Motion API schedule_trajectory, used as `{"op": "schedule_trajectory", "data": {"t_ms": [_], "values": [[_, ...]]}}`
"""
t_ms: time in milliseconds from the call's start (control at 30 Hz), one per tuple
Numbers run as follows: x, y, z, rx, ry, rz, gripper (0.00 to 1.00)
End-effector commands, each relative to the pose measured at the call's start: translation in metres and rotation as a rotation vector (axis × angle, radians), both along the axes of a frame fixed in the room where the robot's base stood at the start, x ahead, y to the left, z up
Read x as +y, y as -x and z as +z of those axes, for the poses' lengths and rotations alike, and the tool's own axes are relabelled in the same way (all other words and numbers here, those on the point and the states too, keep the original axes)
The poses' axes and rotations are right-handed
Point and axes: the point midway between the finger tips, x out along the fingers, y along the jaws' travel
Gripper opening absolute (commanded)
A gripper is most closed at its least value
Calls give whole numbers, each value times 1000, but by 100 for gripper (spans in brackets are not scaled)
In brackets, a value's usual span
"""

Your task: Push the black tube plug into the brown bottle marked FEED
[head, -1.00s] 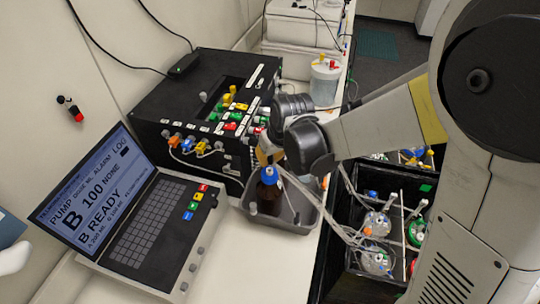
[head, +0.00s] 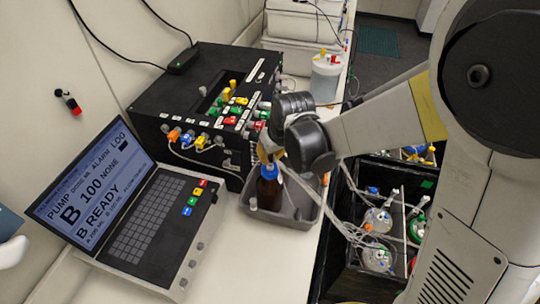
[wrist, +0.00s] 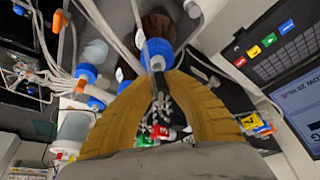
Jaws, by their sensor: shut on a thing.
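The brown bottle (head: 268,192) with a blue cap (head: 269,171) stands in a grey tray on the bench. In the wrist view, the blue cap (wrist: 156,51) lies just past my fingertips, with the brown bottle (wrist: 158,22) behind it. My gripper (head: 267,152) is over the bottle, its yellow-brown fingers (wrist: 158,72) shut on the small black tube plug (wrist: 158,63). The plug is at the cap's opening, mostly hidden between the fingertips; I cannot tell how deep it sits. The FEED marking is not readable.
The grey tray (head: 290,222) surrounds the bottle. A black pump box (head: 190,95) stands behind left, a laptop-like console (head: 150,225) in front left. Loose pale tubes (head: 345,225) hang to the right, over a black crate with several vessels (head: 377,220).

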Motion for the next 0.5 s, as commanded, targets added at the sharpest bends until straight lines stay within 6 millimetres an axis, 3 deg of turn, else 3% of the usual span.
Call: {"op": "schedule_trajectory", "data": {"t_ms": [500], "values": [[0,0,-6,0,0,0,1]]}}
